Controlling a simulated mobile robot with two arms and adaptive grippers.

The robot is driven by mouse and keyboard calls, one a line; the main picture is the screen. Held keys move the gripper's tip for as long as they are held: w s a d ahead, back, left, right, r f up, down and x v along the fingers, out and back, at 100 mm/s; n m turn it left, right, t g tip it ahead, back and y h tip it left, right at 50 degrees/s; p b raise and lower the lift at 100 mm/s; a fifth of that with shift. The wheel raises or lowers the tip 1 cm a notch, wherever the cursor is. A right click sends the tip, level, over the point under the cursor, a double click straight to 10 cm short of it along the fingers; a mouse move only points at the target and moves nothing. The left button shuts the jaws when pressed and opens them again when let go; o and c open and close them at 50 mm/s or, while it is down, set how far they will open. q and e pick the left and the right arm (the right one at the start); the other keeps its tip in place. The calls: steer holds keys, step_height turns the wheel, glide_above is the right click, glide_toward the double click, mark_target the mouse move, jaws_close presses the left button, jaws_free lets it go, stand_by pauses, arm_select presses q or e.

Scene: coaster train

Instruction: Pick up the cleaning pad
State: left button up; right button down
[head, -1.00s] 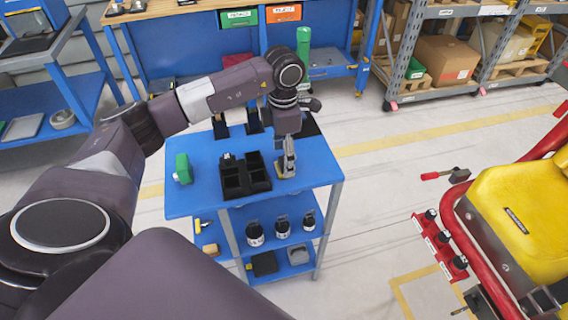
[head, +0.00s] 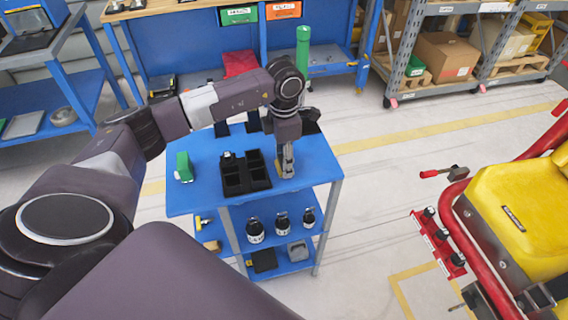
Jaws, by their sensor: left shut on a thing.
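My left gripper (head: 286,169) is over the right part of the blue cart's top (head: 318,165), just right of a black divided tray (head: 245,176). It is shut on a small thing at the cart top. I take it to be the cleaning pad, but the fingers hide nearly all of it, with only a yellowish bit showing beside them. I cannot tell whether it is clear of the surface. My right gripper is not in view.
A green thing (head: 184,167) stands at the cart's left. Several bottles (head: 255,232) are on the shelf below. A yellow seat with a red frame (head: 520,200) is at the right. A blue workbench (head: 190,45) and shelving (head: 420,50) stand behind. Floor between cart and seat is clear.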

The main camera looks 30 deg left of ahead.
arm_select(q)
steer(key=shift+r, duration=0.1)
step_height(320, 180, up, 20)
steer(key=b, duration=0.1)
steer(key=shift+b, duration=0.3)
